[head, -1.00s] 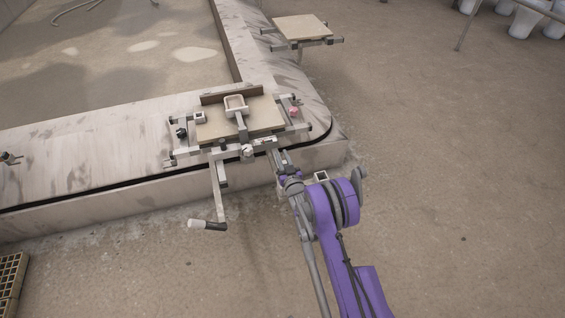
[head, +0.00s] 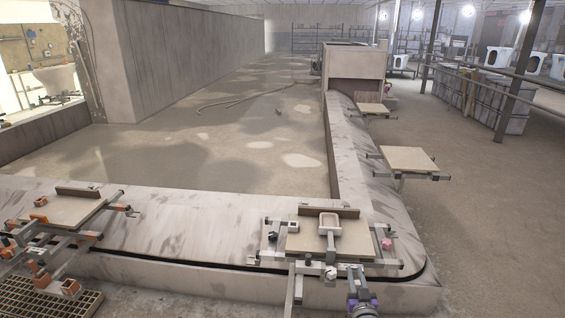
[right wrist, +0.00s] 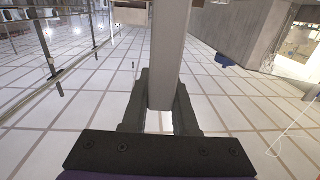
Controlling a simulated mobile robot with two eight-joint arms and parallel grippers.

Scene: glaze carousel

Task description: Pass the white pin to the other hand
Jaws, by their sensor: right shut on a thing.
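My right gripper (head: 358,285) is at the front of the near carousel fixture, low in the head view. In the right wrist view its dark fingers (right wrist: 160,105) are shut on a pale grey square bar (right wrist: 167,50) that runs up out of the picture. I cannot tell whether this bar is the white pin or part of the fixture. No separate white pin can be made out with certainty. A small pale knob (head: 331,272) sits just left of the gripper, and a small white block (head: 292,225) is at the fixture's back left. My left gripper is not in view.
The fixture carries a tan board (head: 300,244) and a pale bracket (head: 329,220). A pink knob (head: 387,243) is on its right. Another fixture with orange parts (head: 69,287) stands at the left. The floor to the right (head: 490,240) is clear.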

